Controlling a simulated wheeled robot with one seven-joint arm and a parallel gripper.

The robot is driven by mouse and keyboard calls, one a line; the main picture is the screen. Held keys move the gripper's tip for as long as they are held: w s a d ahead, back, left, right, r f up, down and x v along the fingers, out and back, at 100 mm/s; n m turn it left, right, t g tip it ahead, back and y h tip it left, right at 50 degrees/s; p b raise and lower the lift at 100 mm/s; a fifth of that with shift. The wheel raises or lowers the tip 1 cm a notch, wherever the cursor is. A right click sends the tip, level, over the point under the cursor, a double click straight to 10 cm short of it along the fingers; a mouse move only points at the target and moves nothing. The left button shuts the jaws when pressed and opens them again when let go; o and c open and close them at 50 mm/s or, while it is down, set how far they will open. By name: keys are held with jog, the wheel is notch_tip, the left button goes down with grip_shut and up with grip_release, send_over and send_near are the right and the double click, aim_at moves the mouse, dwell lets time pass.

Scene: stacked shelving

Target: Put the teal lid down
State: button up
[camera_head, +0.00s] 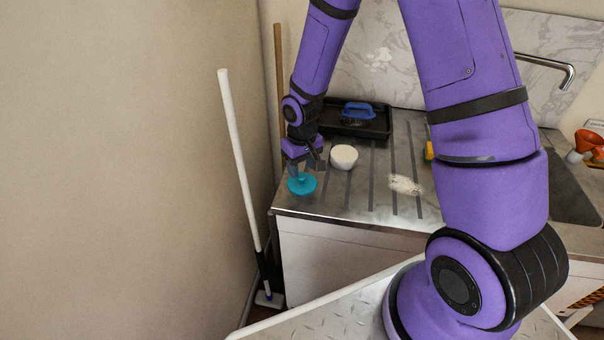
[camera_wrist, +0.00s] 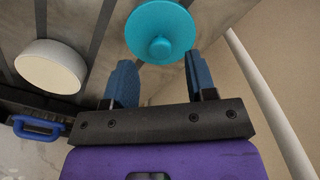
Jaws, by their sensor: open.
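The teal lid (camera_head: 302,185) is a round disc with a knob on top, at the left front corner of the steel counter (camera_head: 330,205). It looks to be lying flat on the counter with its knob up. In the wrist view the teal lid (camera_wrist: 161,28) is just beyond my fingertips, its knob toward the gap between them. My gripper (camera_head: 305,164) is right above the lid. In the wrist view my gripper (camera_wrist: 160,62) is open, its two blue fingers apart with nothing held between them.
A white bowl (camera_head: 344,157) stands just right of the lid. Behind it is a black tray (camera_head: 375,128) with a blue-handled brush (camera_head: 358,110). A white pole (camera_head: 240,160) leans left of the counter. White residue (camera_head: 405,185) marks the counter; its front middle is otherwise clear.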

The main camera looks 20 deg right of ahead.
notch_tip(320, 180, up, 8)
notch_tip(320, 180, up, 12)
jog(key=t, duration=0.2)
send_over(302, 176)
jog(key=s+d, duration=0.3)
jog(key=s, duration=0.1)
jog(key=s+d+r+m+t, duration=0.1)
jog(key=s+d+r, duration=0.1)
jog(key=s+r, duration=0.6)
jog(key=s+d+r+m+t, duration=0.1)
jog(key=s+d+r+t, duration=0.1)
jog(key=s+r, duration=0.6)
jog(key=s, duration=0.5)
jog(key=shift+d+r, duration=0.1)
